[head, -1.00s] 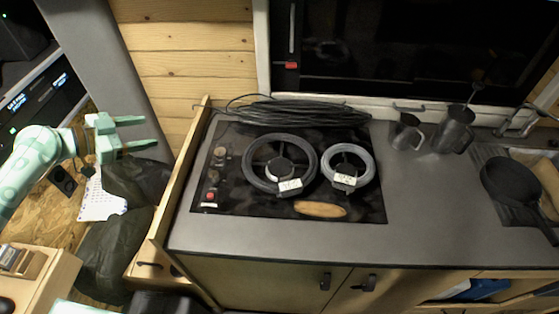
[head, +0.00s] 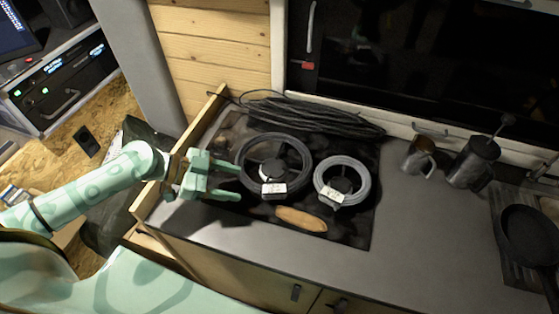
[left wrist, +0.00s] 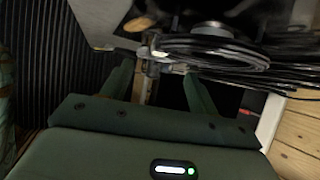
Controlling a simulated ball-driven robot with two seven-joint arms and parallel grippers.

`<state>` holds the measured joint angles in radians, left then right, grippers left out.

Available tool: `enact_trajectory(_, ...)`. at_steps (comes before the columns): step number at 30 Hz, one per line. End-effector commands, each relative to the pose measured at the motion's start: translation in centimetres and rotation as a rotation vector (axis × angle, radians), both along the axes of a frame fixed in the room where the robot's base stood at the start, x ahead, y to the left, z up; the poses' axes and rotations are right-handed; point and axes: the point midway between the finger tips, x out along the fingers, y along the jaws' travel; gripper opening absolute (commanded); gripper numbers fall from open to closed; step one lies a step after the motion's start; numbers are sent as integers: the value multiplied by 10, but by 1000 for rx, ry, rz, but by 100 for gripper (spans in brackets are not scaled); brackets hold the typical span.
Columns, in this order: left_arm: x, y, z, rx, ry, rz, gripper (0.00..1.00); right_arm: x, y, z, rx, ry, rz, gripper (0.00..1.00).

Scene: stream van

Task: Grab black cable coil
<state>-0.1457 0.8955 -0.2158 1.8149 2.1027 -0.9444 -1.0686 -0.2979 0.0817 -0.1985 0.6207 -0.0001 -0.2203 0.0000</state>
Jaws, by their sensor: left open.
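The black cable coil (head: 241,150), a round dark ring with a white label, lies flat on the dark hob at its left-middle. My left gripper (head: 238,182) is open and empty at the left side of this coil, its fingers pointing right toward the ring. In the head view one fingertip is close to the coil's left edge; I cannot tell whether it touches. In the left wrist view a dark coil (left wrist: 215,52) lies beyond the open fingers (left wrist: 162,80). My right gripper is not in view.
A grey cable coil (head: 363,185) with a white label lies to the right. A long loose black cable bundle (head: 310,115) lies behind both. A wooden oval (head: 301,219) is in front. A wooden side panel (head: 197,137) edges the counter's left. Mugs (head: 420,158) and a pan (head: 528,235) are right.

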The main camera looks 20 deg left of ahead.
Motion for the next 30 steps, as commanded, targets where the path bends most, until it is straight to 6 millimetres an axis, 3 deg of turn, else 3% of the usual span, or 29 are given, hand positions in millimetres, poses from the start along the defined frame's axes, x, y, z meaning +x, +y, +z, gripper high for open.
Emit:
enact_trajectory(6,21,-41,-21,-4,-1,1,60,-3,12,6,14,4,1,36)
enact_trajectory(14,30,-61,-31,-2,-2,1,60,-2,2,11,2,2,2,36)
enact_trajectory(21,48,-93,-42,-3,-1,1,60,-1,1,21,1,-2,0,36)
enact_trajectory(30,50,-99,-48,0,0,0,60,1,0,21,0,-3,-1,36)
